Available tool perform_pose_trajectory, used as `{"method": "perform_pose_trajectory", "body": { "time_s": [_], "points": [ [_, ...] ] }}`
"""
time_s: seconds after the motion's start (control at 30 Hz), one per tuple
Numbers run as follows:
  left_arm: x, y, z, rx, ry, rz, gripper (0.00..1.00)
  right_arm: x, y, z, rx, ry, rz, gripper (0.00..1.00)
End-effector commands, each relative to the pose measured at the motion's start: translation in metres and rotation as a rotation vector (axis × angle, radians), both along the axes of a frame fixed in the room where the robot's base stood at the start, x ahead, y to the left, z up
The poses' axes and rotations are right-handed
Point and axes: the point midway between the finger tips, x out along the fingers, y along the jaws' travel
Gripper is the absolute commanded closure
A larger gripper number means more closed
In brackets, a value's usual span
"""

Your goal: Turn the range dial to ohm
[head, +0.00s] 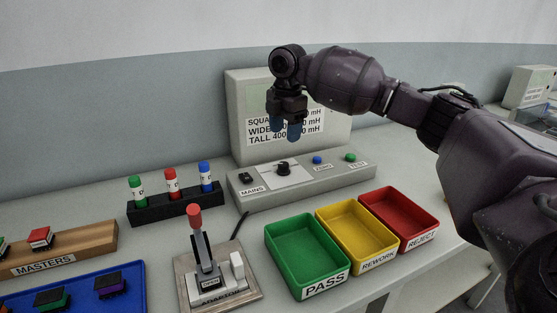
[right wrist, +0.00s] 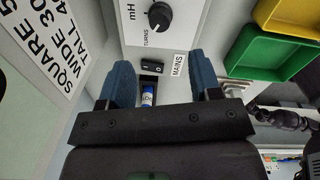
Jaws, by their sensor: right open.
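The range dial (head: 283,168) is a black round knob on a white plate on the front of the grey meter box (head: 330,181). In the right wrist view the dial (right wrist: 159,15) is at the top, with a white pointer mark and the printed words mH and TURNS beside it. My right gripper (head: 286,131) is open and empty, its blue fingertips pointing down, above and apart from the dial. In the right wrist view the fingers (right wrist: 160,78) are spread, with the MAINS switch (right wrist: 152,67) showing between them. My left gripper is not in view.
Blue (head: 317,160) and green (head: 350,157) buttons are right of the dial. A sign panel (head: 245,110) rises behind. Green (head: 285,270), yellow (head: 345,254) and red (head: 418,219) trays stand in front. An adaptor with a red-topped lever (head: 195,217) and a marker rack (head: 150,212) are left.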

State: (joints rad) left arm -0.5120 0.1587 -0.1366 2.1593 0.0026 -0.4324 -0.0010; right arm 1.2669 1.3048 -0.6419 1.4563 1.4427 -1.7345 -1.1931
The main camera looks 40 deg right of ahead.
Motion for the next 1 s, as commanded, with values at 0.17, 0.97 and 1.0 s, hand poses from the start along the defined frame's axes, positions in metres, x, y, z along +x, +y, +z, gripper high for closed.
{"method": "perform_pose_trajectory", "body": {
  "time_s": [0.17, 0.97, 1.0],
  "points": [
    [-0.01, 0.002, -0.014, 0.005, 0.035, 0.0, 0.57, 0.001, 0.0, -0.036, -0.001, 0.012, 0.0, 0.42],
    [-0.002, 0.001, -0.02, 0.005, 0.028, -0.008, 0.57, 0.004, 0.0, -0.099, 0.0, 0.002, 0.0, 0.42],
    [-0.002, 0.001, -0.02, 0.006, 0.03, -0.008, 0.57, 0.004, 0.0, -0.099, 0.0, 0.002, 0.0, 0.42]
  ]
}}
